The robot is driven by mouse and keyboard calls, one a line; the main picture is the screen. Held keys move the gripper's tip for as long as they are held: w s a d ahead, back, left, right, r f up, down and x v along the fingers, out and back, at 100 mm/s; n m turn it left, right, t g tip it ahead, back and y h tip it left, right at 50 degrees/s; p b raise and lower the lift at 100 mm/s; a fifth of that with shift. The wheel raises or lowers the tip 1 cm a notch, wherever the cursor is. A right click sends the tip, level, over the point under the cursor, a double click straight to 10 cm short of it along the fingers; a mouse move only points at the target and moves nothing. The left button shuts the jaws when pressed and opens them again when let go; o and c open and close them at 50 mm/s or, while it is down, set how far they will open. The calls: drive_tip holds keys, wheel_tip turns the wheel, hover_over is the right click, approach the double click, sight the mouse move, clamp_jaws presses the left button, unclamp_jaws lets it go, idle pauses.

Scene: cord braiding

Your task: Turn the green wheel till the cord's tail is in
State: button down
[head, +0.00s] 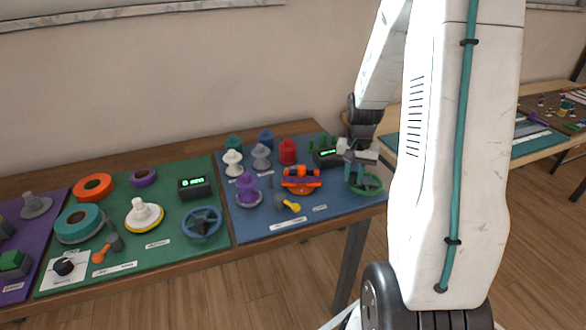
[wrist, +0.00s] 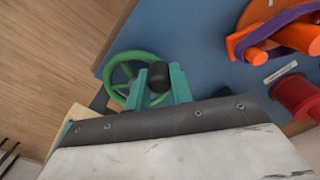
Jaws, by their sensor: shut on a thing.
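The green wheel (head: 371,184) lies on the blue mat at its right end; in the wrist view its spoked rim (wrist: 113,76) shows left of my fingers. My gripper (head: 354,168) reaches down over it, and in the wrist view its teal fingers (wrist: 159,86) are shut on the wheel's black handle (wrist: 157,74). An orange device (head: 300,180) with a purple cord (wrist: 268,30) across it sits left of the wheel. I cannot make out the cord's tail.
Several spools, such as the red one (head: 287,151) and the purple one (head: 248,190), stand on the blue mat (head: 262,226). A black display box (head: 327,157) is behind the orange device. A green mat (head: 170,266) with another wheel (head: 202,224) lies to the left.

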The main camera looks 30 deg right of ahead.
drive_tip(key=c, duration=1.1)
unclamp_jaws()
drive_tip(key=shift+c, duration=0.2)
wheel_tip(320, 180, up, 8)
drive_tip(key=shift+f, duration=0.1)
drive_tip(key=s+a+r+n, duration=0.3)
drive_tip(key=s+a, duration=0.3)
drive_tip(key=a, duration=0.3)
drive_tip(key=s+a+r+n+t, duration=0.1)
drive_tip(key=s+a+r+n, duration=0.2)
drive_tip(key=s+a+r, duration=0.3)
drive_tip(key=s+a+r+n, duration=0.3)
drive_tip(key=s+a+r, duration=0.2)
drive_tip(key=a, duration=0.7)
drive_tip(key=shift+s+n, duration=0.4)
drive_tip(key=shift+s, duration=0.45)
